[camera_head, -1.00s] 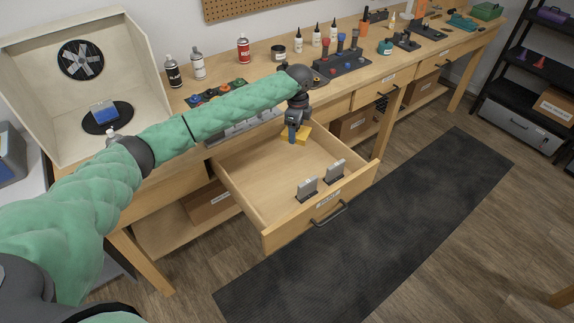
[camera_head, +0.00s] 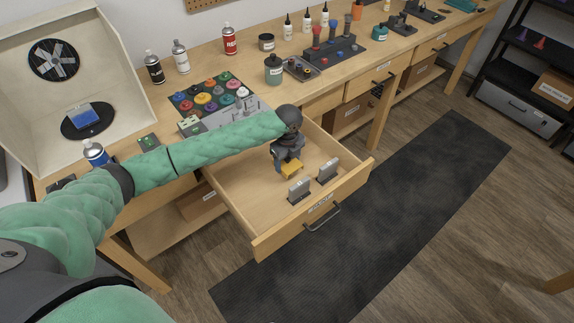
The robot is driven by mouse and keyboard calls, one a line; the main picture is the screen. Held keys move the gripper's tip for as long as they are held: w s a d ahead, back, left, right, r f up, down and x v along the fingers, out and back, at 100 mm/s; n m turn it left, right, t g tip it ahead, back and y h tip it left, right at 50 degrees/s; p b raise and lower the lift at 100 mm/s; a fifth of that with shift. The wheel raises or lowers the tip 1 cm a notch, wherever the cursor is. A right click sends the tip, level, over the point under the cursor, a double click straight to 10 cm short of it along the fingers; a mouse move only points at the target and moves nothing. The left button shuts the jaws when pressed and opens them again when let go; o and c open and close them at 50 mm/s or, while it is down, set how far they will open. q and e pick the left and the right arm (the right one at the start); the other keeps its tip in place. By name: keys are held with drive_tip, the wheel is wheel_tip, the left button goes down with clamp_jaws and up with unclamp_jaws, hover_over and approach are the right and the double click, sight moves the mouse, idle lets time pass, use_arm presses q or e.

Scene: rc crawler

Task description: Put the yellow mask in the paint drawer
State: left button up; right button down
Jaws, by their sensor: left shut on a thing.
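The yellow mask (camera_head: 291,172) is a small yellow piece between the fingers of my left gripper (camera_head: 288,163). My left gripper points down and is shut on the mask, inside the outline of the open paint drawer (camera_head: 262,236). The mask shows low in the drawer, near its middle; whether it touches the drawer floor I cannot tell. The drawer is pulled out from the bench, with a label and a dark handle on its front. Two grey pieces, one at left (camera_head: 299,190) and one at right (camera_head: 328,171), stand inside near the front. My right gripper is not in view.
My left arm crosses over the bench top (camera_head: 210,88) and the drawer's back. A tray of colored paint pots (camera_head: 208,94), a teal jar (camera_head: 273,69) and spray cans stand on the bench. A spray booth (camera_head: 110,60) is at left. The drawer's left floor is bare.

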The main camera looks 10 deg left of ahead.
sight(287, 167)
use_arm(q)
wheel_tip(287, 167, down, 3)
drive_tip(key=shift+f+p, duration=0.15)
drive_tip(key=shift+p, duration=0.5)
drive_tip(key=shift+f, duration=0.2)
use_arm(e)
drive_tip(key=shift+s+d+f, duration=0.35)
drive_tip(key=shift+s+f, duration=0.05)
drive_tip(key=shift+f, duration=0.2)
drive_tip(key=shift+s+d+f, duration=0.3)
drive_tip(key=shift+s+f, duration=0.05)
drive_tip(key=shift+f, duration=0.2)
use_arm(q)
drive_tip(key=shift+f, duration=0.1)
drive_tip(key=o, duration=1)
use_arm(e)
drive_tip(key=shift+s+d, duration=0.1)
